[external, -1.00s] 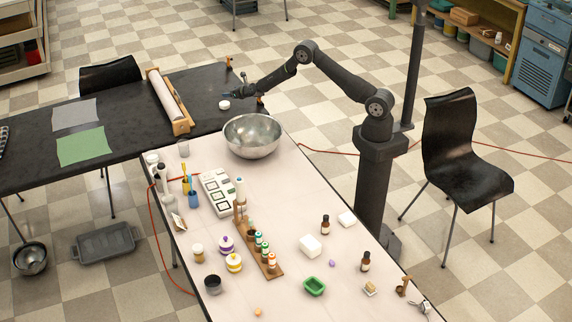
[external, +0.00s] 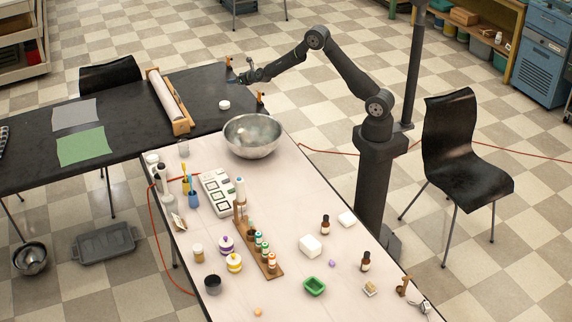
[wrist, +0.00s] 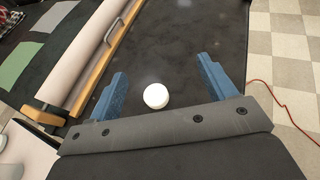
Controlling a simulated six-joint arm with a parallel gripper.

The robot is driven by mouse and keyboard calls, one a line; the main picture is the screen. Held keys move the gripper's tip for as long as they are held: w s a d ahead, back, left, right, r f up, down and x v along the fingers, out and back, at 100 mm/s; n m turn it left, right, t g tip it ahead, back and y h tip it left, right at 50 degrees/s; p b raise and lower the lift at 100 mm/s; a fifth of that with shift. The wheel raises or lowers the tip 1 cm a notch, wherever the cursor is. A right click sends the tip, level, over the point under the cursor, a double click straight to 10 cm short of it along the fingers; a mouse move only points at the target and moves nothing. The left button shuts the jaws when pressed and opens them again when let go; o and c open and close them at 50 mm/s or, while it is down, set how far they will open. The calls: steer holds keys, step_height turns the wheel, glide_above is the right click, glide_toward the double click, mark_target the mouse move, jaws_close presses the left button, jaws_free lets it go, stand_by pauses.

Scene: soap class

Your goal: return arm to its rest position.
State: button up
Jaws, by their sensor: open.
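My gripper (external: 240,72) is over the right end of the black table (external: 120,118) in the external view. In the wrist view its two blue fingers (wrist: 160,90) are spread apart with nothing held between them. A small round white object (wrist: 156,96) lies on the black table below, seen between the fingers. It also shows in the external view (external: 224,105), apart from the gripper. My arm reaches out to the left from its column.
A paper roll on a wooden holder (external: 168,100) stands left of the gripper. A steel bowl (external: 252,136) sits on the white table (external: 300,205), nearer the camera. A wooden clamp-like piece (external: 260,97) is at the black table's right edge. Bottles and soap tools fill the white table.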

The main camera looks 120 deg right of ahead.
steer(key=w+a+n+t, duration=0.1)
steer(key=w+a, duration=1.3)
steer(key=a, duration=0.3)
steer(key=shift+a+r+t+y, duration=0.25)
steer(key=shift+a+t+y, duration=0.05)
steer(key=shift+a, duration=0.05)
steer(key=o, duration=0.5)
